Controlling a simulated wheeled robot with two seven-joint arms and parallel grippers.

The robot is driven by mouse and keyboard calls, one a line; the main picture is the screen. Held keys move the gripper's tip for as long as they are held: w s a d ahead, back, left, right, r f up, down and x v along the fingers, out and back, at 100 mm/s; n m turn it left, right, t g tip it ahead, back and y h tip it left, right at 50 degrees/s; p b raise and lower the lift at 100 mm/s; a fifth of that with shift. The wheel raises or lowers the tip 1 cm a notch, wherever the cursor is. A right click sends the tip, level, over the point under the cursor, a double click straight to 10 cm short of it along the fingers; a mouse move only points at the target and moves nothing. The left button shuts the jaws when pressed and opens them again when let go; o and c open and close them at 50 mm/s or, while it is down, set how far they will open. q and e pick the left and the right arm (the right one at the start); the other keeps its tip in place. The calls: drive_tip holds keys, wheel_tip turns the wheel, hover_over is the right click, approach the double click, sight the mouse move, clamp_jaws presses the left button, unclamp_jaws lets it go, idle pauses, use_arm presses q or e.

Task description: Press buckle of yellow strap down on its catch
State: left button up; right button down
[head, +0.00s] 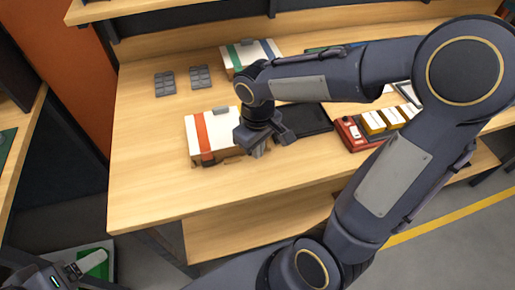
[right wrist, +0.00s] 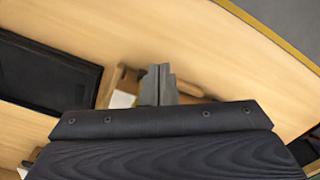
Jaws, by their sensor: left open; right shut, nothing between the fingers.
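A white-topped box (head: 193,127) with an orange-red strap (head: 203,137) lies on the table in the head view. A dark buckle (head: 208,159) hangs at the front end of that strap. My right gripper (head: 260,152) is shut and empty at the box's right front and covers that side. I cannot make out a yellow strap or its catch; that part of the box is hidden. In the right wrist view the closed fingers (right wrist: 158,84) are beside a small visible piece of the box (right wrist: 122,99); contact cannot be told. My left gripper (head: 73,271) is open, low at the left, away from the table.
A second box (head: 229,56) with green and blue straps stands behind. Two grey pads (head: 165,84) lie at the back left. A black tray (head: 305,119) lies right of my right gripper, then a red holder (head: 350,134) with yellow-and-white items. The table's left front is clear.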

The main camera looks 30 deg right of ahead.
drive_tip(key=shift+s+a, duration=0.15)
drive_tip(key=shift+s, duration=0.55)
drive_tip(key=shift+s+a, duration=0.15)
drive_tip(key=shift+s, duration=0.5)
wheel_tip(320, 180, up, 10)
drive_tip(key=p, duration=0.8)
drive_tip(key=s+r+m+t+y, duration=0.3)
drive_tip(key=s+m+t, duration=0.2)
drive_tip(key=s, duration=0.3)
drive_tip(key=shift+s+a+r+t+y, duration=0.15)
drive_tip(key=shift+s+r+t+y, duration=0.15)
drive_tip(key=shift+s+r+y, duration=0.1)
idle(1.0)
